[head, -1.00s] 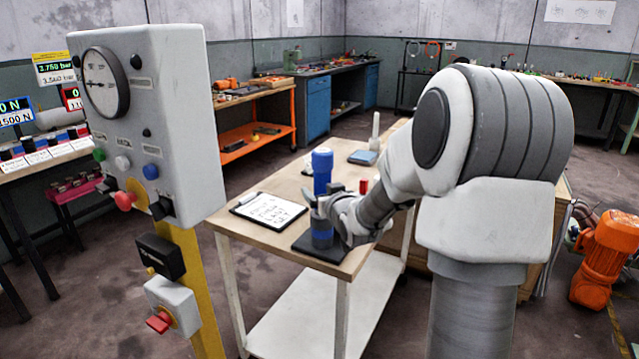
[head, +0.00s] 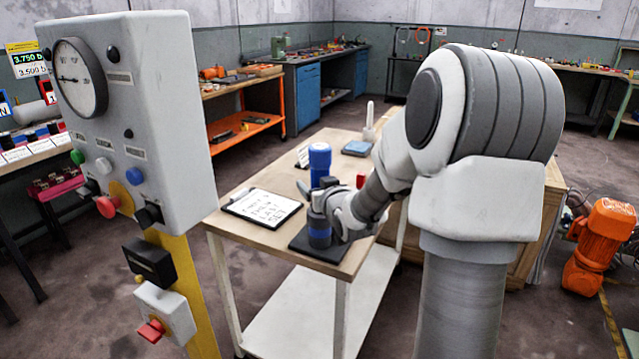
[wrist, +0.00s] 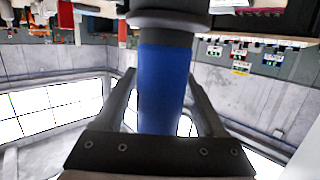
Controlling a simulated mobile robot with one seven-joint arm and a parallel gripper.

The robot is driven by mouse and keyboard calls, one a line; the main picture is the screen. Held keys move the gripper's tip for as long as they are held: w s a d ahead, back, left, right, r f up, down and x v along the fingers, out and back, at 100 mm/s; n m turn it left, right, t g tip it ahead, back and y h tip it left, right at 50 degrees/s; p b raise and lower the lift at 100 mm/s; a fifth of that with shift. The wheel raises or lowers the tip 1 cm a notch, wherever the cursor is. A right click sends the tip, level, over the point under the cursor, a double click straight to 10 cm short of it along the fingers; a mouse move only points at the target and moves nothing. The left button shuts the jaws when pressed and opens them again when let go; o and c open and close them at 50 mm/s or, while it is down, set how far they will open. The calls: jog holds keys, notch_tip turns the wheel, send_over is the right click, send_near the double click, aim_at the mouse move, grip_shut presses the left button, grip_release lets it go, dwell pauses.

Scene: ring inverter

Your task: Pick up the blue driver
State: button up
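In the head view a grey-and-blue cylinder (head: 319,237), apparently the blue driver, stands upright on a black pad (head: 305,247) at the near end of the wooden table. My gripper (head: 330,205) reaches it from the right, level with its body. In the wrist view the blue band (wrist: 163,85) lies between my two fingers (wrist: 160,78), below a dark grey collar. Both fingertips are close to its sides; I cannot tell whether they touch it. The wrist picture is upside down.
A taller blue cylinder (head: 320,165) stands just behind on the table (head: 235,205). A clipboard (head: 262,207) lies to the left, and a small red object (head: 360,181) is behind my gripper. A grey control box (head: 140,90) on a yellow post stands at the left foreground.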

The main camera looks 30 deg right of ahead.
grip_shut()
jog(key=shift+w+r, duration=0.1)
jog(key=shift+r, duration=0.05)
jog(key=shift+r, duration=0.1)
